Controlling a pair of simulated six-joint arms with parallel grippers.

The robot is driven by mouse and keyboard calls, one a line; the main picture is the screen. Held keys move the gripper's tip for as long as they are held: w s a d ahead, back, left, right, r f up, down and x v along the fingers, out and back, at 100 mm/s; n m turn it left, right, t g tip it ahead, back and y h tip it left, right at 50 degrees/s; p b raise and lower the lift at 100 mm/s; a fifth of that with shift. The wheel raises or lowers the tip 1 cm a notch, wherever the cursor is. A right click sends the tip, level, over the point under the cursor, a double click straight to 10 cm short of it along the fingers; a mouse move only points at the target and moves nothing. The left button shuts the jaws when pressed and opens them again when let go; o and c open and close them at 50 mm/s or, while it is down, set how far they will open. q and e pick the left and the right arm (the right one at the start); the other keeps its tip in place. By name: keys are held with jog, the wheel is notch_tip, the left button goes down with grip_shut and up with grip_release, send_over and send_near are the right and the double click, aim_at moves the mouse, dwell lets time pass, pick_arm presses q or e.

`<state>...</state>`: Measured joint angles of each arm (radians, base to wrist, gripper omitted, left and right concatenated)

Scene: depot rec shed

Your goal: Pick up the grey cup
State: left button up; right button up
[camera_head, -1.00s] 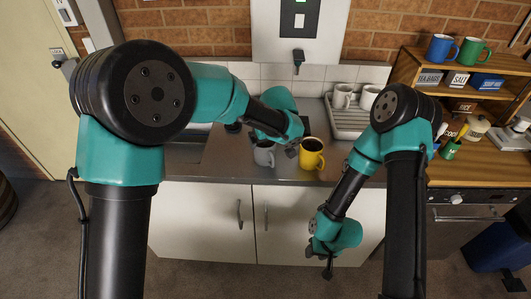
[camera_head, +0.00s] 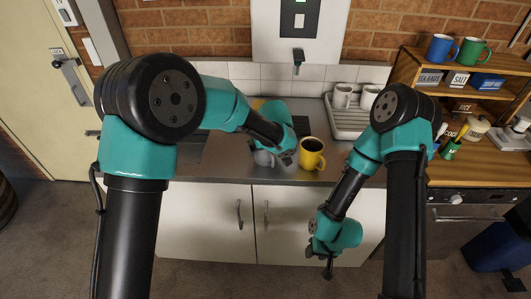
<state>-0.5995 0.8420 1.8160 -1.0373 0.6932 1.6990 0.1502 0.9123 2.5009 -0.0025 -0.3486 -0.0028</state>
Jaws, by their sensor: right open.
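The grey cup (camera_head: 264,158) stands on the counter near its front edge, partly hidden by my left gripper (camera_head: 287,157). My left gripper is over and beside the cup's right side, close to it. Whether its jaws are open or shut, or touch the cup, cannot be made out. My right gripper (camera_head: 322,262) is open and empty, hanging low in front of the white cupboard doors, well below the counter.
A yellow mug (camera_head: 312,156) with dark contents stands just right of the grey cup, close to my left gripper. White cups (camera_head: 343,96) stand on a drying rack (camera_head: 347,123) behind. Blue (camera_head: 441,47) and green (camera_head: 473,51) mugs top a wooden shelf at right.

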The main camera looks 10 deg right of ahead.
pick_arm(q)
jog(key=c, duration=0.9)
jog(key=shift+r, duration=0.1)
jog(key=shift+c, duration=0.2)
jog(key=shift+r, duration=1.25)
jog(key=s+a+r, duration=0.2)
jog(key=s, duration=1.4)
jog(key=shift+r, duration=0.15)
